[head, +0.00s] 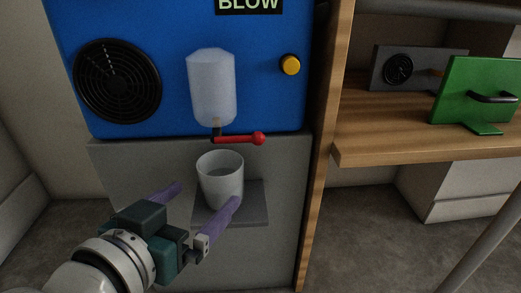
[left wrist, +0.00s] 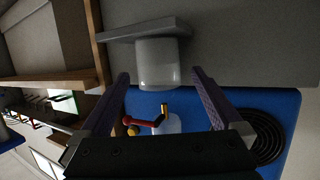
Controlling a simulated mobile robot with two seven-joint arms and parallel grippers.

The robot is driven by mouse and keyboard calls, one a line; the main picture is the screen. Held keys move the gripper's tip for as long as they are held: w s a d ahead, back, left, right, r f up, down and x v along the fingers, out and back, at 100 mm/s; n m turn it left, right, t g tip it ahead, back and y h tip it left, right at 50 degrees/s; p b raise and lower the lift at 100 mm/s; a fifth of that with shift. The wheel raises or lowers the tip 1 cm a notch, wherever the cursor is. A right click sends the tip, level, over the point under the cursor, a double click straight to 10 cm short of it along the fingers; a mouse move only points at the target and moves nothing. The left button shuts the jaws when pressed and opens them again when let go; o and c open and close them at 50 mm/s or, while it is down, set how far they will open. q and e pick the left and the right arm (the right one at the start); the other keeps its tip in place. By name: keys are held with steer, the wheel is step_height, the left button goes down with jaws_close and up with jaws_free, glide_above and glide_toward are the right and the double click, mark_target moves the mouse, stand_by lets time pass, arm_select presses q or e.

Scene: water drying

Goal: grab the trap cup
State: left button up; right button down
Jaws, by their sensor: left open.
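The trap cup (head: 220,180) is a whitish, open-topped cup standing upright on a small grey ledge (head: 256,213) below the blue panel. My left gripper (head: 207,194) is open, with its purple fingers pointing at the cup. In the head view one finger is left of the cup and the other overlaps its lower right side. In the left wrist view the cup (left wrist: 158,66) shows upside down, between and just beyond the fingertips (left wrist: 160,76). I cannot tell whether a finger touches it. My right gripper is not in view.
A clear bowl (head: 212,90) with a red-handled valve (head: 240,139) hangs right above the cup. The blue panel (head: 150,20) has a round black grille and a yellow knob (head: 290,65). A wooden upright (head: 322,120) stands close on the right, with a shelf beyond.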

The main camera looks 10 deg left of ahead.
mark_target(211, 185)
arm_select(q)
steer(key=b+x, duration=0.3)
steer(key=x, duration=0.2)
steer(key=shift+w+d+r+b, duration=0.1)
steer(key=shift+r+b, duration=0.1)
steer(key=shift+b, duration=0.2)
steer(key=shift+w, duration=0.25)
steer(key=shift+r, duration=0.1)
steer(key=shift+c, duration=0.2)
steer(key=c, duration=1.2)
steer(key=shift+c, duration=0.4)
steer(key=shift+r, duration=0.15)
